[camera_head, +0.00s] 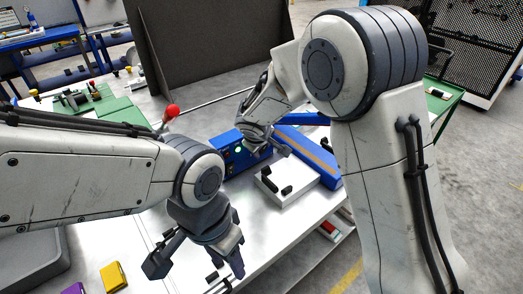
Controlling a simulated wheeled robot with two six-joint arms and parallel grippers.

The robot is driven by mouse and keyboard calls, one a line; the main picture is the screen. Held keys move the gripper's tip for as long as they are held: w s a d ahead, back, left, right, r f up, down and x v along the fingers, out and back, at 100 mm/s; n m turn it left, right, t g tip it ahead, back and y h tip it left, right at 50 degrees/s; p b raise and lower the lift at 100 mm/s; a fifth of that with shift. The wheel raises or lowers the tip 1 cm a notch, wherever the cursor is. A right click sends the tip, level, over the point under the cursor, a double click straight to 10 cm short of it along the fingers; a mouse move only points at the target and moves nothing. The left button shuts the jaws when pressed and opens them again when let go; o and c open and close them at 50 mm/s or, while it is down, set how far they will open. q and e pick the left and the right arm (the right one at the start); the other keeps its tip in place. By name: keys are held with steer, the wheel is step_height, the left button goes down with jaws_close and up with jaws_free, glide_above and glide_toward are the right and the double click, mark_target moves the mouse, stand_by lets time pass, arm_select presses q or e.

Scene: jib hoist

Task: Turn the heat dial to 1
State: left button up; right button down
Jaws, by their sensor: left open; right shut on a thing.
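A blue control box (235,158) stands near the middle of the table, with a lit green lamp (239,149) on its front. My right gripper (266,148) is at the right part of that front, shut on what appears to be the heat dial. The gripper covers the dial, so its pointer and the numbers cannot be read. My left gripper (197,264) is open and empty, pointing down over the front of the table, apart from the box.
A white block with black handles (285,187) lies right of the box, beside a long blue piece (312,152). A red ball knob (172,111) stands behind the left arm. Yellow (114,276) and purple (74,289) blocks lie at the front left. A dark panel (205,45) rises behind.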

steer(key=shift+a, duration=0.15)
steer(key=shift+c, duration=2)
jaws_free()
steer(key=shift+r, duration=0.1)
steer(key=d+v, duration=0.1)
steer(key=v, duration=0.9)
steer(key=shift+s+a, duration=0.2)
steer(key=shift+a, duration=0.25)
